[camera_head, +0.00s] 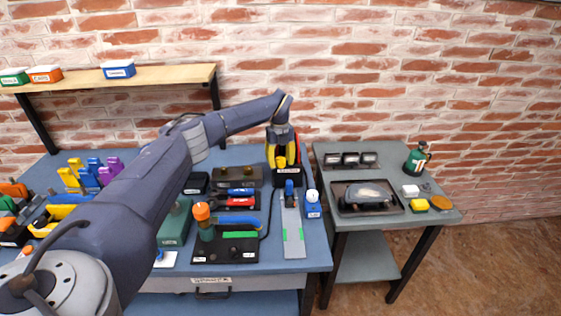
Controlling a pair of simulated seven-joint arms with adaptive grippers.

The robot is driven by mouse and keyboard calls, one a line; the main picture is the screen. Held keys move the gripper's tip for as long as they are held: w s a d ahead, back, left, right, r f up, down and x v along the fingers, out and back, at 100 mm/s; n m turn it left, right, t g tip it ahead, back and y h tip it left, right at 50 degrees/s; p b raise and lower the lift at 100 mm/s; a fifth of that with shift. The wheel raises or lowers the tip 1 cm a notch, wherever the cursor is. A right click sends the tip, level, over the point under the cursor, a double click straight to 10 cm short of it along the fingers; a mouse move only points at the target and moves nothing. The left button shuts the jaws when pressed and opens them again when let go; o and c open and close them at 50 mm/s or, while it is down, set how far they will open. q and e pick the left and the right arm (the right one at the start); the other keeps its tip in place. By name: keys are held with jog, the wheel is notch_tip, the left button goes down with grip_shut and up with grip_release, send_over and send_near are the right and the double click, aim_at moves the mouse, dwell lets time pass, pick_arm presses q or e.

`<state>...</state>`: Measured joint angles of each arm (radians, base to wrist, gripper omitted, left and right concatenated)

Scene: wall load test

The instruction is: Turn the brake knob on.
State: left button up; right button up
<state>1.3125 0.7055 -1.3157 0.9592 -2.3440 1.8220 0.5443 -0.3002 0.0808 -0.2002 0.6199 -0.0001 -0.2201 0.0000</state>
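No label readable here marks the brake knob, so I cannot tell which part it is. An orange-topped green knob or handle (203,222) stands upright on a black panel (225,252) with a green strip, at the front of the blue bench. A blue knob-like part (290,190) sits on a grey rail (291,228) with green marks. My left arm reaches across the bench. Its gripper (283,145) points down at the back of the bench, by a black holder with yellow and red parts (284,168). Its fingertips are not clear. My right gripper is out of view.
The blue bench (270,258) also carries colored clamps (90,172) at left and a blue block (313,206). A grey side table (400,217) holds a tray (341,203), gauges and a green canister (417,158).

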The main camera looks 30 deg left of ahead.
aim_at(280, 159)
pick_arm(q)
jog(key=c, duration=0.8)
jog(key=shift+m, duration=0.8)
grip_shut()
jog(key=o, duration=1.2)
grip_release()
jog(key=shift+o, duration=0.2)
notch_tip(280, 159, up, 12)
jog(key=shift+a, duration=0.1)
